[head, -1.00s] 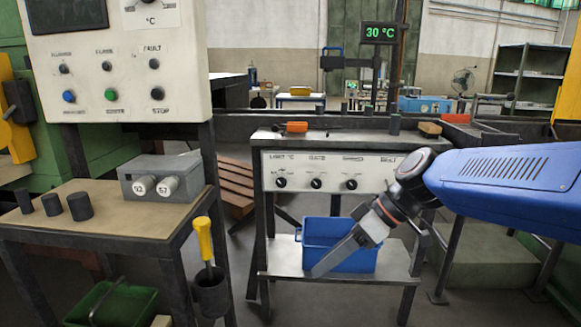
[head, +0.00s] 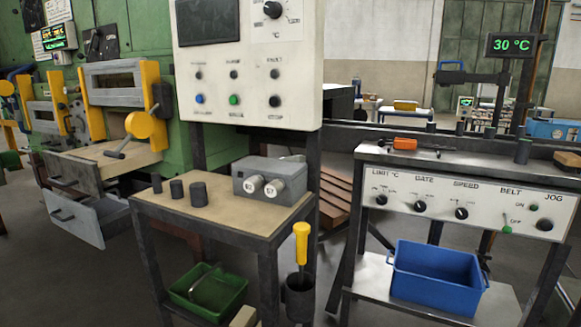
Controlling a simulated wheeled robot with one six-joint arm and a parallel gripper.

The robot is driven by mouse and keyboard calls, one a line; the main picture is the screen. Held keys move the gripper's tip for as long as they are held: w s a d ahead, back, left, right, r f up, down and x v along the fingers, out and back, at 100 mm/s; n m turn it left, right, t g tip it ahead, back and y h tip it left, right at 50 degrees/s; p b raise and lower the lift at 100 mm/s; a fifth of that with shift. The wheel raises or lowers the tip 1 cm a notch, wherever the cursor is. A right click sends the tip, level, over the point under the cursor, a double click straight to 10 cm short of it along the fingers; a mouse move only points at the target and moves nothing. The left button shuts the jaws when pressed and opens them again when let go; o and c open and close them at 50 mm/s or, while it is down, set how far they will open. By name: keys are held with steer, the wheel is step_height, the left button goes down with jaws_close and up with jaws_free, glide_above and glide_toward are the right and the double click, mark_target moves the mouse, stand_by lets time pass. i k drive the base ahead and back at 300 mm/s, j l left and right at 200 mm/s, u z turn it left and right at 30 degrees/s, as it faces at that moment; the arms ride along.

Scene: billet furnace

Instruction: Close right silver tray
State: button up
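A grey silver tray (head: 85,222) with a dark handle sticks out low from the green furnace (head: 212,142) at the left of the head view. Above it, a grey drawer-like unit (head: 72,177) with a tan top also juts out. I cannot tell from this view which of the two is called the right silver tray. My gripper is not in the head view now, so its state is hidden.
A bench (head: 225,218) with dark cylinders and a grey two-knob box stands between me and the furnace. A green bin (head: 208,290) is on its lower shelf. A control stand (head: 460,205) with a blue bin (head: 437,277) is at right. Dark floor shows at lower left.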

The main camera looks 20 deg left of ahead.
mark_target(84, 169)
steer(key=i+u, duration=0.1)
steer(key=u, duration=0.6)
steer(key=k+u, duration=0.1)
steer(key=u, duration=1.3)
